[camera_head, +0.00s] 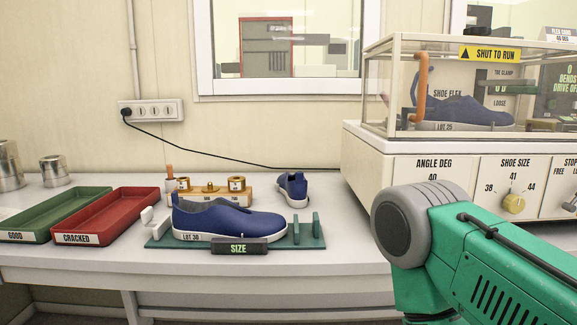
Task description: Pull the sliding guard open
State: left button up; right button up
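The sliding guard (384,75) is a clear, cream-framed case on top of the white testing machine (372,150) at the right. It carries a yellow "SHUT TO RUN" label (490,54) and an orange upright handle (421,92) near its left end. The guard stands over a blue shoe (465,115) marked "LOT 25" and looks shut, though its right end is cut off. A green arm of mine comes in at the lower right, in front of the machine. Neither gripper shows, and nothing of mine touches the handle.
The machine front has an angle panel and a shoe size knob (514,204). On the table (90,265) are a green tray (52,213), a red tray (110,213), a blue shoe (225,218) on a green size gauge (165,242), brass weights (237,184) and a small shoe (292,190).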

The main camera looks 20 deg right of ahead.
aim_at(421, 45)
jog(key=z, duration=1.6)
